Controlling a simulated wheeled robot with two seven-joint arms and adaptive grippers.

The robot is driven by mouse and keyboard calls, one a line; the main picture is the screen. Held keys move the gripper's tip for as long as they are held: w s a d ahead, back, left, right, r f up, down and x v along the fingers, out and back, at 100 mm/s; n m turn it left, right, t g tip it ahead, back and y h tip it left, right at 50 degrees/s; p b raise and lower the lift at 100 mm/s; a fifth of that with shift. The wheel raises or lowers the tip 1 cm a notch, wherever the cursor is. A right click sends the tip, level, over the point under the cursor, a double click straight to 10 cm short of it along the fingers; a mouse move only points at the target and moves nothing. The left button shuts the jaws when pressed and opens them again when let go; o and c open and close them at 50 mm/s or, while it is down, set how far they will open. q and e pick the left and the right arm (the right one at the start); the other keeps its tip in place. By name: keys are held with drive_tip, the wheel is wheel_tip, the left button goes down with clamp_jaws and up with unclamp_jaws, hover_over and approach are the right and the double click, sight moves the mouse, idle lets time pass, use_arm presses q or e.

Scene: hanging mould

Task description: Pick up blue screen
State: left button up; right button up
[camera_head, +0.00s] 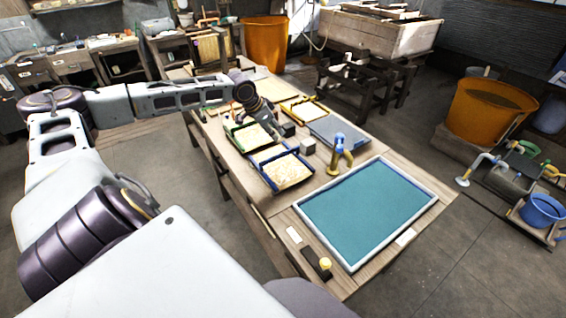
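A small blue-framed screen (271,181) with a pale, speckled middle lies on the wooden table, left of a large teal panel (368,205) in a white frame. My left arm reaches in from the left. Its gripper (284,127) is low over the table, beyond the blue-framed screen and apart from it, close to a green-framed screen (233,142). The gripper's fingers are small and dark, so whether they are open or shut is unclear. My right gripper is out of view.
A yellow-framed screen (318,101), a grey flat panel (333,128), a small grey block (308,146) and a blue-and-yellow tool (339,155) sit nearby on the table (283,218). Orange tubs (264,45) stand beyond. Floor is clear to the left.

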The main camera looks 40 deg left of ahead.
sight(278, 155)
use_arm(q)
drive_tip(key=shift+g, duration=0.8)
drive_tip(key=shift+s+d+f, duration=0.1)
drive_tip(key=shift+s+f, duration=0.2)
drive_tip(key=shift+f, duration=0.3)
drive_tip(key=shift+s+d+f, duration=0.1)
drive_tip(key=shift+s+f, duration=0.15)
drive_tip(key=shift+f, duration=0.4)
drive_tip(key=shift+s+d+f, duration=0.1)
drive_tip(key=shift+s+f, duration=0.2)
drive_tip(key=shift+f, duration=0.3)
drive_tip(key=shift+x, duration=2)
drive_tip(key=shift+w+d+f, duration=0.1)
drive_tip(key=shift+f, duration=0.25)
drive_tip(key=shift+w+f, duration=0.25)
drive_tip(key=shift+f, duration=0.55)
drive_tip(key=shift+w+f, duration=0.25)
drive_tip(key=shift+f, duration=0.4)
drive_tip(key=shift+x, duration=1.25)
drive_tip(key=shift+w+f, duration=0.1)
drive_tip(key=shift+f, duration=0.3)
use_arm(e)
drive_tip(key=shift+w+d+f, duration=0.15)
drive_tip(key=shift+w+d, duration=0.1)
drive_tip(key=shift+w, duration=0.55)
